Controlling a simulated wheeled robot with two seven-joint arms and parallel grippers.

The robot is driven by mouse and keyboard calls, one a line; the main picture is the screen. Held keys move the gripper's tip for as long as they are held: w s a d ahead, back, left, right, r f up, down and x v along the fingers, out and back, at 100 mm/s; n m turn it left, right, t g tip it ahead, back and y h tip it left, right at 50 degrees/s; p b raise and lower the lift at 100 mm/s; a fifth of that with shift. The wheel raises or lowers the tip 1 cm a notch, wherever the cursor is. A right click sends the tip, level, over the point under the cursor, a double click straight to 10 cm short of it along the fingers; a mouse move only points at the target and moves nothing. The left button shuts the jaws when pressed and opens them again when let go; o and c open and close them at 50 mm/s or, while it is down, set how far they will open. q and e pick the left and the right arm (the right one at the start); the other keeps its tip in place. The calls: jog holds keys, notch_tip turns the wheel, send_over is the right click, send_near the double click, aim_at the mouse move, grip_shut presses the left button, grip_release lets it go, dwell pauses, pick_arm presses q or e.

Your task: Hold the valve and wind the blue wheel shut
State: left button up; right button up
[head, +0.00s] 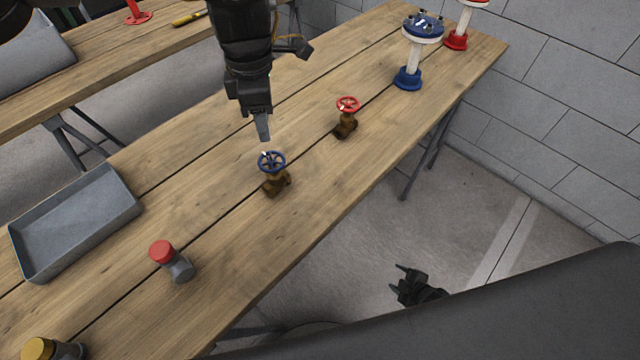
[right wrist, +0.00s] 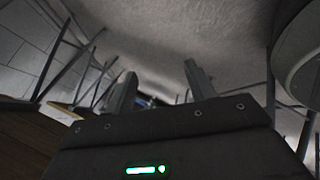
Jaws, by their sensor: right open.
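The valve with the blue wheel (head: 272,161) stands upright on the wooden table, on a brown, brass-coloured body (head: 276,184). My left gripper (head: 264,130) points down just above and behind the blue wheel, apart from it in the picture. Its fingers overlap edge-on, so I cannot tell whether they are open or shut. My right gripper (head: 408,280) is off the table's right side, low over the floor, open and empty. Its two spread fingers also show in the right wrist view (right wrist: 158,88). A second valve with a red wheel (head: 348,104) stands further back.
A grey tray (head: 75,225) lies on the left of the table (head: 215,240). A red-capped grey cylinder (head: 170,260) and a yellow-capped one (head: 50,349) are nearer. Blue (head: 408,78) and red (head: 457,40) stands are at the far end, by the block wall.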

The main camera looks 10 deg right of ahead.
jog(key=w+a+r+n+t+y, duration=0.1)
jog(key=w+r+n+t+y, duration=0.1)
jog(key=w+r+n, duration=0.6)
jog(key=w+r+n+t+y, duration=0.2)
jog(key=w+r+n, duration=0.1)
jog(key=r, duration=0.8)
jog(key=a+r+n+y, duration=0.35)
jog(key=r+n, duration=0.25)
jog(key=r, duration=0.3)
jog(key=a+r+n+y, duration=0.2)
jog(key=r+n+y, duration=0.3)
jog(key=r, duration=0.5)
jog(key=a+r+n+g+y, duration=0.1)
jog(key=a+r+n, duration=0.4)
jog(key=n, duration=0.3)
jog(key=n+g, duration=0.1)
jog(key=n, duration=0.3)
send_near(281, 178)
jog(key=shift+w+d+r+h, duration=0.1)
jog(key=shift+w+r+h, duration=0.1)
jog(key=shift+r+h, duration=0.2)
jog(key=shift+a+f+n, duration=0.1)
jog(key=shift+a+n, duration=0.2)
jog(key=shift+a, duration=0.15)
jog(key=x, duration=1)
jog(key=shift+w+a, duration=0.2)
jog(key=shift+a, duration=0.15)
